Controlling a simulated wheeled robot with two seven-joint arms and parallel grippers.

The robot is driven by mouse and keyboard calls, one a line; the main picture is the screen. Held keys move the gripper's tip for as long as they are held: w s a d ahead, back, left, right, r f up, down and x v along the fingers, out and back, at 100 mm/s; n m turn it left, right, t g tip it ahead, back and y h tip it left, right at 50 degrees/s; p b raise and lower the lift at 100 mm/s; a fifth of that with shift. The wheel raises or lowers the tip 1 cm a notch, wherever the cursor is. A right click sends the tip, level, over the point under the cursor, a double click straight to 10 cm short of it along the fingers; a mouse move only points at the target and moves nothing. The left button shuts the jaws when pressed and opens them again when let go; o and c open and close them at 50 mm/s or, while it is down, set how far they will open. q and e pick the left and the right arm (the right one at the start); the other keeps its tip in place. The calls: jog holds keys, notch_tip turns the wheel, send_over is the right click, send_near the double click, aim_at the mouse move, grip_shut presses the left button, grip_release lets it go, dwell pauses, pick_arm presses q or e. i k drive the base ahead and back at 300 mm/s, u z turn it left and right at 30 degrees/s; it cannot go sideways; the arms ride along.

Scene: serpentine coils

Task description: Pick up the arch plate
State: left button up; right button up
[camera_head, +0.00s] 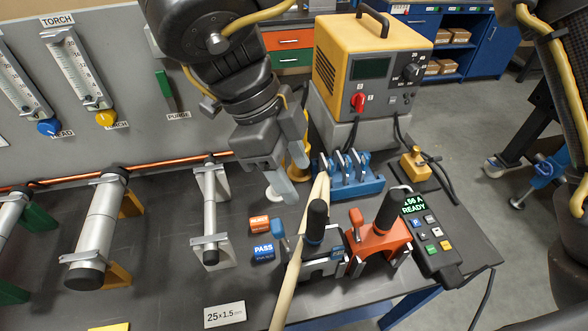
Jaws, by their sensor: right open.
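I cannot tell which thing is the arch plate. A small plate marked 25x1.5mm (225,315) lies flat at the front of the bench.
Pipes on stands (97,232) fill the left. A pale rod (297,265) slants across the bench beside toggle clamps (378,246). A blue clamp block (352,177), yellow power unit (370,62) and keypad (432,240) stand right.

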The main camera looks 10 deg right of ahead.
aim_at(329, 266)
jog(key=k, duration=1.5)
